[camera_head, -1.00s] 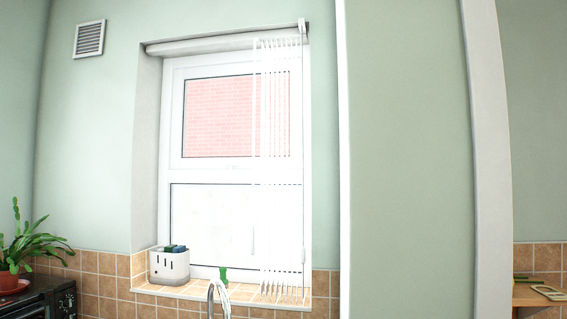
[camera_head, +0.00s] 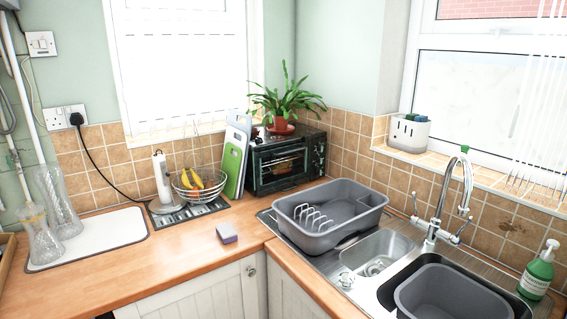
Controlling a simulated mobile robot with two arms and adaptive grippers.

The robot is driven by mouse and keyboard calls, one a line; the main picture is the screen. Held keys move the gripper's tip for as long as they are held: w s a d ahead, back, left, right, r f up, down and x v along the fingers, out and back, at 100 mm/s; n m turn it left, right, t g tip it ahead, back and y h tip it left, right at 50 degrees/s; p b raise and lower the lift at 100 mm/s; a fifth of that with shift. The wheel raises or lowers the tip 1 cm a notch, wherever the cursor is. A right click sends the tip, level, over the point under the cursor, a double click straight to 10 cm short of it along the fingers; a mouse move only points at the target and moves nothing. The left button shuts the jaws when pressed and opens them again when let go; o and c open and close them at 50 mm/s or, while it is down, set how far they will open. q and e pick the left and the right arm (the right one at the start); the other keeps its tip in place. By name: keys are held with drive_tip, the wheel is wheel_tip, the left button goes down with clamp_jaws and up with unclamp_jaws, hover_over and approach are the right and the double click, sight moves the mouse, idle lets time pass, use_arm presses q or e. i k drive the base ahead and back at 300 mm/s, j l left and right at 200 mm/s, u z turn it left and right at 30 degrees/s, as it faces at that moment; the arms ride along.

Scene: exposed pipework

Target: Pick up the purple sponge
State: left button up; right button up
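A small purple sponge (camera_head: 227,233) lies on the wooden worktop (camera_head: 185,258), near its front edge and left of the sink. It looks purple with a darker layer. Nothing touches it. Neither of my grippers shows in the head view, so their state cannot be seen.
A grey dish tub (camera_head: 330,238) stands on the sink's drainer, right of the sponge. A fruit bowl (camera_head: 199,187), chopping boards (camera_head: 235,158) and a mini oven (camera_head: 287,162) stand behind. Glass vases (camera_head: 40,235) stand on a white mat (camera_head: 110,238) at left. Worktop around the sponge is clear.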

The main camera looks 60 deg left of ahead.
sight(226, 233)
drive_tip(key=i+l+u, duration=0.3)
drive_tip(key=i, duration=0.25)
drive_tip(key=l+u, duration=0.1)
drive_tip(key=u, duration=2.2)
drive_tip(key=i+j+z, duration=0.35)
drive_tip(key=i+j, duration=0.75)
